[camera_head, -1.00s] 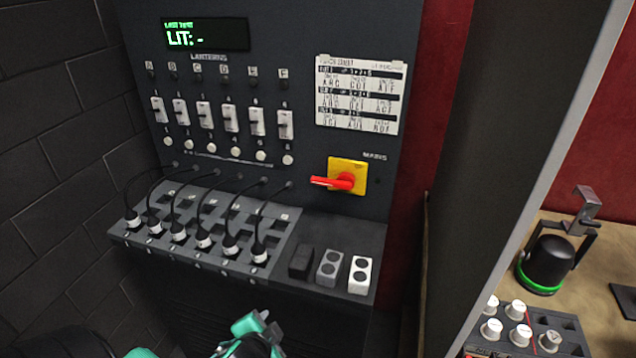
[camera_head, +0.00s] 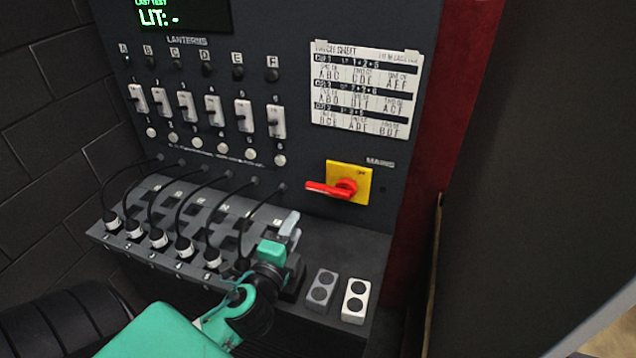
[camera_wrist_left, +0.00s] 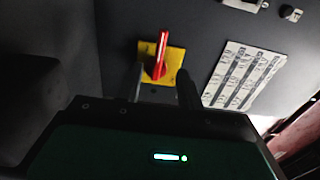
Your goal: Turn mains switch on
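The mains switch has a red handle (camera_head: 330,189) on a yellow plate (camera_head: 362,186), low on the right of the dark panel. The handle points left in the head view. In the left wrist view the red handle (camera_wrist_left: 161,55) stands upright in the picture on its yellow plate (camera_wrist_left: 175,58). My left gripper (camera_head: 290,250) is open and empty, over the ledge, below and left of the switch. In the left wrist view the fingers of my left gripper (camera_wrist_left: 160,84) are apart, with the switch seen beyond and between them. My right gripper is not in view.
Several plugs with black cables (camera_head: 158,238) stand in the ledge at left. A grey block (camera_head: 321,287) and a white block (camera_head: 356,300) sit right of my left gripper. White lantern switches (camera_head: 213,110), a display (camera_head: 182,14) and a paper sheet (camera_head: 366,88) are on the panel.

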